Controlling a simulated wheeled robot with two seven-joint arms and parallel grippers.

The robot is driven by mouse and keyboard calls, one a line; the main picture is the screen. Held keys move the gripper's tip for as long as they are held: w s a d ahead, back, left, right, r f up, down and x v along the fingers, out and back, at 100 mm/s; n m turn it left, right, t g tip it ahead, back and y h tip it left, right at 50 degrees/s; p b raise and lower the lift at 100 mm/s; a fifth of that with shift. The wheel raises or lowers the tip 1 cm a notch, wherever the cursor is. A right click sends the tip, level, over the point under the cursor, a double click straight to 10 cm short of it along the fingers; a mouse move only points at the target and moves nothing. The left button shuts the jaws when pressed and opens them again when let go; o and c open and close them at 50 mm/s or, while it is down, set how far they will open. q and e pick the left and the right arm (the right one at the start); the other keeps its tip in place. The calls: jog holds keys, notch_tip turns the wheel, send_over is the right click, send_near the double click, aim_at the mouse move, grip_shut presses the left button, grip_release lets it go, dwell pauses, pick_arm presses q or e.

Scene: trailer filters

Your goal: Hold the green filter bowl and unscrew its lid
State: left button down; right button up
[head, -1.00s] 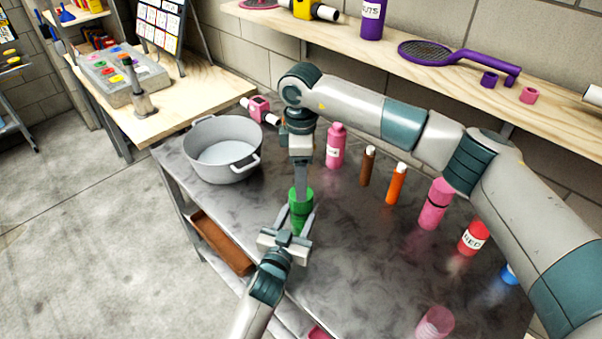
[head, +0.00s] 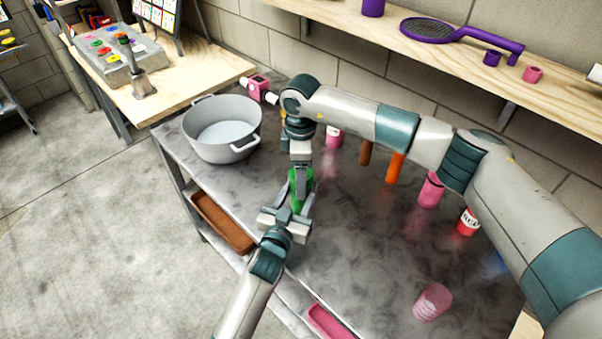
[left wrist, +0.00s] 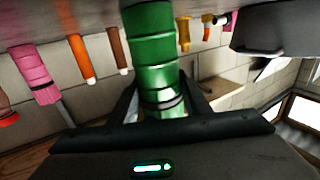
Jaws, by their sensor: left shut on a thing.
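The green filter bowl (head: 308,178) stands upright near the front edge of the grey table; it also shows large and upside down in the left wrist view (left wrist: 154,48). My left gripper (head: 297,197) comes from the front and is shut on it, one finger on each side. My right gripper (head: 301,170) points straight down over the top of the bowl and covers the lid in the head view. Whether its jaws are closed on the lid is not clear.
A grey pot (head: 222,130) stands on the table's left. Brown (head: 366,152), orange (head: 395,167), pink (head: 431,190) and red (head: 467,222) containers stand behind and right. A pink cup (head: 432,302) is at the front right. The middle table is mostly clear.

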jog(key=c, duration=1)
jog(key=n, duration=0.4)
jog(key=shift+w+r, duration=0.1)
jog(key=n, duration=0.4)
jog(key=shift+n, duration=0.3)
jog(key=n, duration=0.8)
jog(key=shift+n, duration=0.3)
pick_arm(q)
jog(key=shift+d, duration=0.1)
pick_arm(e)
jog(key=n, duration=0.8)
jog(key=shift+r+n, duration=0.1)
jog(key=shift+n, duration=0.3)
jog(key=n, duration=0.4)
jog(key=shift+a, duration=0.1)
jog(key=n, duration=0.4)
jog(key=shift+n, duration=0.3)
jog(key=n, duration=0.5)
jog(key=shift+n, duration=0.4)
jog(key=n, duration=0.8)
jog(key=shift+n, duration=0.3)
jog(key=n, duration=0.5)
